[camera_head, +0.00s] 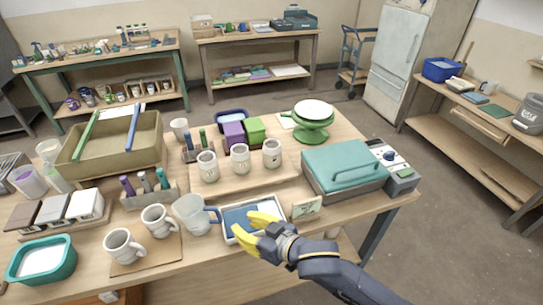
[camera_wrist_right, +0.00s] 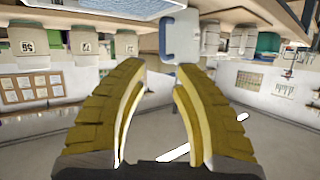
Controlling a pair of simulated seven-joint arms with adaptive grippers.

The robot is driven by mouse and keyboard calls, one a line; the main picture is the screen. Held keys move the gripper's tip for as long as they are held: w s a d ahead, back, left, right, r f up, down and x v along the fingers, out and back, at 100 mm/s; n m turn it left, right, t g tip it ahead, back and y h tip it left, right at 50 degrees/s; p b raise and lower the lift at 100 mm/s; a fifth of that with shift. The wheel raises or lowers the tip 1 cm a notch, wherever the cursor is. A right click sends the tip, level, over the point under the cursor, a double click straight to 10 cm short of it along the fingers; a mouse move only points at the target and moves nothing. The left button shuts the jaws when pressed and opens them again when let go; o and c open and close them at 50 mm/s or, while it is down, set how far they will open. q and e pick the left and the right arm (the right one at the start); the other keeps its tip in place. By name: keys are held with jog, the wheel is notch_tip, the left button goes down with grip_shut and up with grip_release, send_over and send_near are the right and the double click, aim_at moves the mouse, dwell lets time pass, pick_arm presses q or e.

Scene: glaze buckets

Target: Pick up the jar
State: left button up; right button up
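Three pale grey jars with small dark marks stand in a row on a wooden board on the table: the left jar (camera_head: 207,166), the middle jar (camera_head: 240,159) and the right jar (camera_head: 272,153). I cannot tell which one the task means. My right gripper (camera_head: 253,230) has yellow fingers spread apart with nothing between them. It is over the table's front edge, nearer than the jars and apart from them. In the wrist view, the open fingers (camera_wrist_right: 157,78) point toward a blue-handled vessel, with the scene upside down. My left gripper is not in view.
A clear jug (camera_head: 188,213) with a blue handle stands left of the right gripper. A white-rimmed tray (camera_head: 280,208) lies under the fingers, with a small card (camera_head: 307,208) beside it. Two mugs (camera_head: 122,246) stand front left. A teal-lidded box (camera_head: 343,165) stands at right.

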jog(key=o, duration=1.4)
jog(key=shift+c, duration=0.2)
